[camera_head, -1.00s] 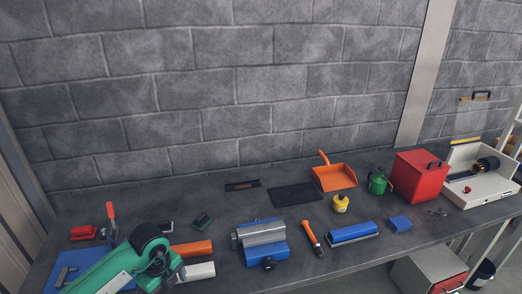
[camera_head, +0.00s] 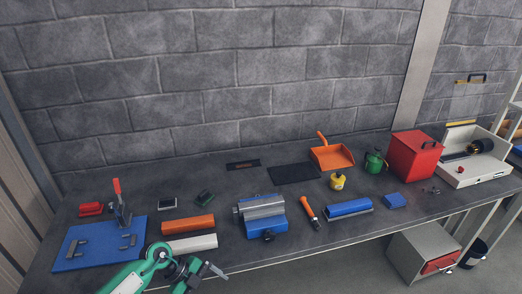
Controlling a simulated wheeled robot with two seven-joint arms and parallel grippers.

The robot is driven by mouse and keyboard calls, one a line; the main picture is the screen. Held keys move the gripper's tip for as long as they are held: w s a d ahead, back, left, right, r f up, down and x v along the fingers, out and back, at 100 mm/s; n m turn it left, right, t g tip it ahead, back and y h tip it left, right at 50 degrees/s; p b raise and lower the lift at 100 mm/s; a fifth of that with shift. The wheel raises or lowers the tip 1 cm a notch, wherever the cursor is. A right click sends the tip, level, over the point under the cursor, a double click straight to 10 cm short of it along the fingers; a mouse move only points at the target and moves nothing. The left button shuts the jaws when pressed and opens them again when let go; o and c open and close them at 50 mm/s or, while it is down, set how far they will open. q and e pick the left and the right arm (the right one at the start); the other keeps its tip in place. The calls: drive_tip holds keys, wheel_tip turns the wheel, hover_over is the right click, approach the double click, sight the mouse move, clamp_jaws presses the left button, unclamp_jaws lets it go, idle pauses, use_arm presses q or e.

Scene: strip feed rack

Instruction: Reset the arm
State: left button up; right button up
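My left arm is green and comes in at the bottom left. Its gripper (camera_head: 217,270) is past the table's front edge in the picture, low in the frame and below the white bar (camera_head: 192,243). The fingers are small and seen at an angle, so I cannot tell whether they are open or shut. I see nothing clearly held in them. My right gripper is not in view. A blue plate (camera_head: 85,258) with grey brackets and a red-handled toggle clamp (camera_head: 120,200) lies to the left of the arm, apart from it.
An orange bar (camera_head: 188,224) lies behind the white bar. A blue and grey vise (camera_head: 262,213), an orange-handled tool (camera_head: 308,211) and a blue block (camera_head: 348,208) stand to the right. An orange dustpan (camera_head: 332,157), green can (camera_head: 375,162) and red box (camera_head: 415,158) are farther off.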

use_arm(q)
wheel_tip(320, 180, down, 11)
drive_tip(key=w+d+n+t+h+b, duration=0.1)
drive_tip(key=w+d+n+t+h, duration=0.15)
drive_tip(key=n+t+h, duration=0.4)
drive_tip(key=s+a+f+n+t+y, duration=0.2)
drive_tip(key=s+a+f+n+y, duration=0.15)
drive_tip(key=f, duration=0.35)
drive_tip(key=s+a+f+n+t+y, duration=0.2)
drive_tip(key=a+f+n+y, duration=0.15)
drive_tip(key=f, duration=0.25)
drive_tip(key=s+a+f+n+t+y, duration=0.2)
drive_tip(key=s+a+f+n+y, duration=0.15)
drive_tip(key=f, duration=0.35)
drive_tip(key=s+a+f+n+g+y+b, duration=0.1)
drive_tip(key=s+a+f+n+g+y, duration=0.25)
drive_tip(key=s+f, duration=0.9)
drive_tip(key=s+f+n+g, duration=0.1)
drive_tip(key=s+f+g, duration=0.2)
drive_tip(key=s, duration=0.9)
drive_tip(key=s+f+n+g, duration=0.1)
drive_tip(key=s+f+g, duration=0.2)
drive_tip(key=s, duration=0.9)
drive_tip(key=shift+g+y+b, duration=0.3)
drive_tip(key=shift+y, duration=0.15)
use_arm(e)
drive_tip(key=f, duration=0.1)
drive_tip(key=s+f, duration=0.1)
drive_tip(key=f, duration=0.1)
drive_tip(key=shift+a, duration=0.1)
